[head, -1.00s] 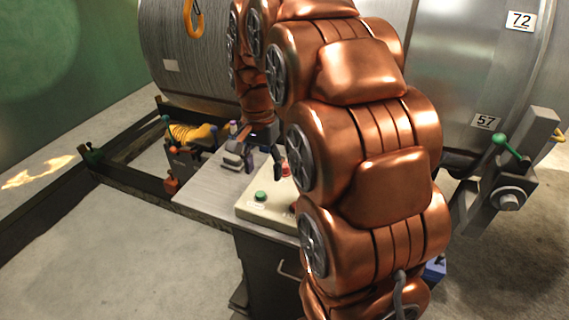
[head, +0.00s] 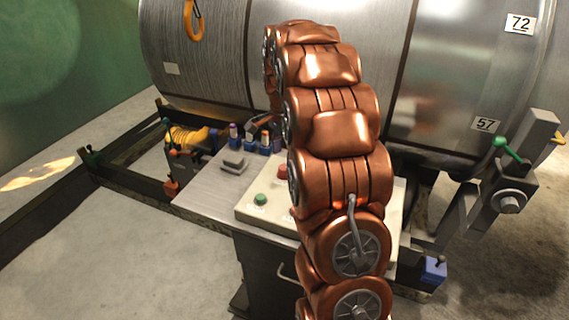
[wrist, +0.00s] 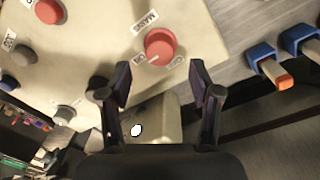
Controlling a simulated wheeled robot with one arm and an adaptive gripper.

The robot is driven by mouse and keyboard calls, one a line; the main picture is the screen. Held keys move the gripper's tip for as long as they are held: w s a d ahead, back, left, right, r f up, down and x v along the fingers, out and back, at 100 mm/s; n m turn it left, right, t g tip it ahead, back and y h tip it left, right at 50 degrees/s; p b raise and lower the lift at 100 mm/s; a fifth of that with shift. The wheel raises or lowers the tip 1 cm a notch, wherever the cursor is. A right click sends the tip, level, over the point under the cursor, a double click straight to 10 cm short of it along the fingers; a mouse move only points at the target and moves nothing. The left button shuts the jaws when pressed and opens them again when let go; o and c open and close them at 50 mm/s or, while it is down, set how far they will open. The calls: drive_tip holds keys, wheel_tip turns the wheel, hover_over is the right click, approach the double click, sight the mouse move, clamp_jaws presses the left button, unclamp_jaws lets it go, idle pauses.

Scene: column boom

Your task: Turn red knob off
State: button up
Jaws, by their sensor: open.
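The red knob (wrist: 160,45), beside a MAINS label on a cream panel (wrist: 103,40), is near the top middle of the wrist view. A pale mark on its lower left side points toward the ON lettering; OFF is at its lower right. My gripper (wrist: 160,86) is open, its two dark fingers spread just below the knob in the picture, with nothing between them touching it.
Another red button (wrist: 49,11) and a dark button (wrist: 23,55) are on the panel. Blue-based switches (wrist: 262,56) stand to its right. In the head view, a green button (head: 260,199) and a grey block (head: 234,163) are on the bench, with large metal drums behind.

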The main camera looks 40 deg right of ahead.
sight(284, 167)
drive_tip(key=shift+f+p, duration=0.45)
drive_tip(key=shift+f, duration=1.85)
drive_tip(key=c, duration=1.1)
